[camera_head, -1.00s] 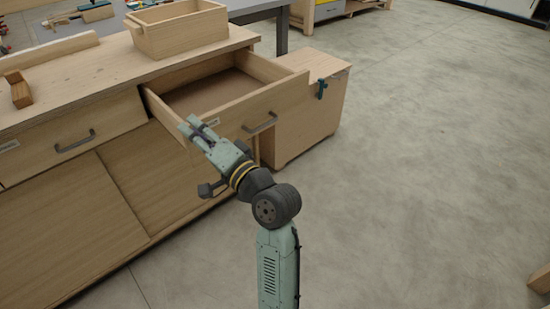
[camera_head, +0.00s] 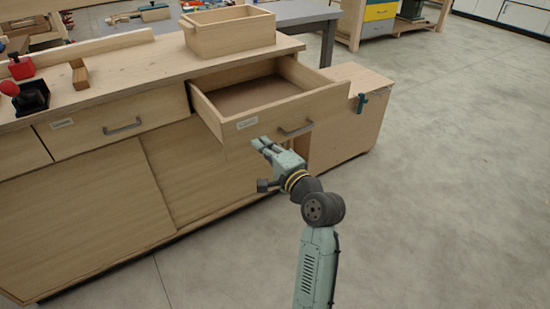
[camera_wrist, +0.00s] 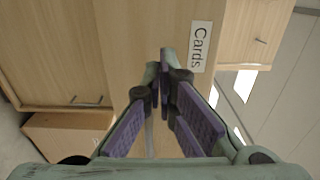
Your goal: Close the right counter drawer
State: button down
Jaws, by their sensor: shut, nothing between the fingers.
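The right counter drawer (camera_head: 270,115) is pulled out, its empty inside showing in the head view. Its front has a white label (camera_head: 247,122) and a dark bar handle (camera_head: 297,129). My gripper (camera_head: 260,143) is just in front of the drawer front, below the label and left of the handle. In the wrist view, my gripper (camera_wrist: 165,62) has its fingertips together with nothing between them. I cannot tell whether the fingertips touch the wood.
The left counter drawer (camera_head: 110,125) is shut. An open wooden box (camera_head: 232,38) stands on the countertop behind the open drawer. A low wooden cabinet (camera_head: 345,125) with a green clamp (camera_head: 361,103) stands right of it. The concrete floor (camera_head: 450,190) at right is clear.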

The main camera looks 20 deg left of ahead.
jog(key=shift+x, duration=1.35)
